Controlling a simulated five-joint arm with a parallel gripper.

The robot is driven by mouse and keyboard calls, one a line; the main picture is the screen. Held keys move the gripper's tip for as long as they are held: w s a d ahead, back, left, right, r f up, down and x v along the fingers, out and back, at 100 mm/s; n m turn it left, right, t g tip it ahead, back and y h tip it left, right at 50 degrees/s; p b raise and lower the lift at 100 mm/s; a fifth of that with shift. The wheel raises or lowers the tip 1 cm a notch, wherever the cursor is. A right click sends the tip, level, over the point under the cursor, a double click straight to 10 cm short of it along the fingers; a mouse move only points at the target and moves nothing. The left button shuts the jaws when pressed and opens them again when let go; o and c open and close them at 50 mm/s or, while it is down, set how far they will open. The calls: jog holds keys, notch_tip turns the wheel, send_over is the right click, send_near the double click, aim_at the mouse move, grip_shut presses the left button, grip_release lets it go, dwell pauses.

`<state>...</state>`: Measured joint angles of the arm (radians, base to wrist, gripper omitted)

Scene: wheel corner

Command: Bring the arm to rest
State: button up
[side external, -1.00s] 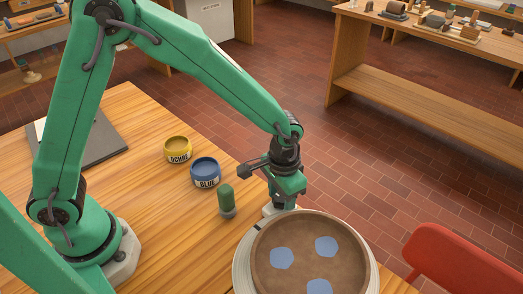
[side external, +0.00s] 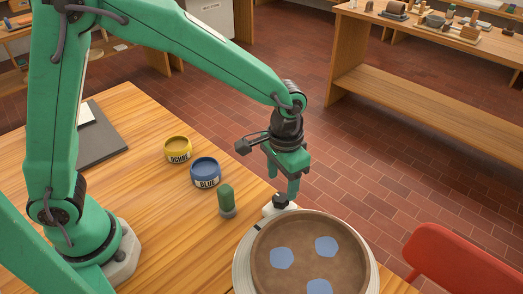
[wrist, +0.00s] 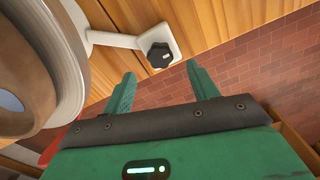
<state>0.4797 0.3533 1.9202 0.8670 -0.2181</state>
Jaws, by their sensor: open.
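My gripper (side external: 283,185) is open and empty. It hangs above a black knob (side external: 280,200) on a white bracket at the back edge of the wheel (side external: 241,267). In the wrist view the two green fingers (wrist: 163,90) are spread apart, and the black knob (wrist: 159,55) lies beyond them, apart from both. A brown round dish (side external: 262,246) with several pale blue patches sits on the wheel. The dish also shows at the left of the wrist view (wrist: 22,85).
A yellow OCHRE jar (side external: 178,151), a BLUE jar (side external: 205,174) and a small green-topped object (side external: 226,200) stand on the wooden table (side external: 165,215). A red chair (side external: 465,258) is at the right. A dark grey board (side external: 104,148) lies at the table's left. Open air surrounds my gripper above.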

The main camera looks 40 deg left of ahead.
jog(key=shift+r, duration=0.8)
jog(key=shift+a+r, duration=0.1)
jog(key=shift+r, duration=0.05)
jog(key=s+a+r+n+t, duration=0.1)
jog(key=s+a+r+t, duration=0.3)
jog(key=a+r, duration=0.65)
jog(key=s+a+r+n+t, duration=0.1)
jog(key=s+a+r+n, duration=0.1)
jog(key=s+a, duration=0.6)
jog(key=shift+s+a+r+t, duration=0.3)
jog(key=shift+s+a, duration=0.1)
jog(key=shift+s, duration=1.2)
